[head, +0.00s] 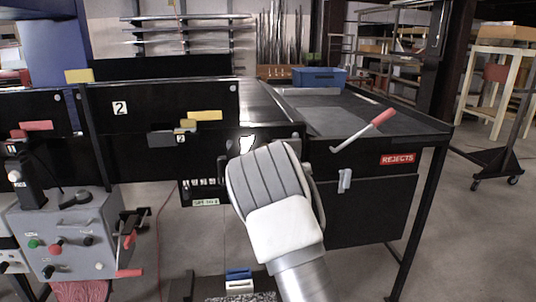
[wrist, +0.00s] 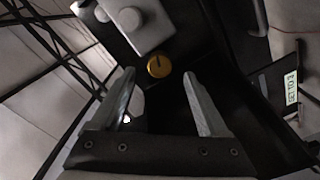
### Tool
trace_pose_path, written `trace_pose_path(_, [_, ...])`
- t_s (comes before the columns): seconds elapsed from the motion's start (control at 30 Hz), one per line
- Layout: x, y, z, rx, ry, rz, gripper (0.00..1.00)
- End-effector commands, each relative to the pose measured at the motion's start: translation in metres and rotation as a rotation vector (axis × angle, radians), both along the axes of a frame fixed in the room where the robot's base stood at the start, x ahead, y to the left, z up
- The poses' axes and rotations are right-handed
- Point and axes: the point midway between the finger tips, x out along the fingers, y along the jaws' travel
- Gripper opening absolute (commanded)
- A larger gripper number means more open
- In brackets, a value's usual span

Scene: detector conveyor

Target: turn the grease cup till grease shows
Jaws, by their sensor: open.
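A round brass-coloured cap with a dark line across its face, which looks like the grease cup (wrist: 158,66), shows in the wrist view just below a grey block. My gripper (wrist: 158,75) is open, with one finger on each side of the cap in the picture. The cap lies in line with the gap, near the fingertips. I cannot tell whether the fingertips reach around it or stop short. No grease can be made out on it. In the head view my grey and white wrist hides the gripper and cup.
The grey block (wrist: 145,22) with a round boss sits close above the fingertips. A black conveyor with yellow tags runs behind my arm. A grey control box (head: 65,238) stands left; the rejects table (head: 350,118), with a red-handled tool (head: 365,130), stands right.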

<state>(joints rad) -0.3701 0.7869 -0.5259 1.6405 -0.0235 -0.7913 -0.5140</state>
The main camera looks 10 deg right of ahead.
Motion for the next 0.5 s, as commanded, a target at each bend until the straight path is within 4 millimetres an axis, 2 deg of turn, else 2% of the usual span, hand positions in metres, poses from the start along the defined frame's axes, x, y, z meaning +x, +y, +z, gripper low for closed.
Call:
trace_pose_path(0.2, [0.028, 0.0, 0.0, 0.0, 0.001, -0.001, 0.78])
trace_pose_path(0.5, [0.045, 0.0, 0.0, 0.001, 0.0, 0.0, 0.78])
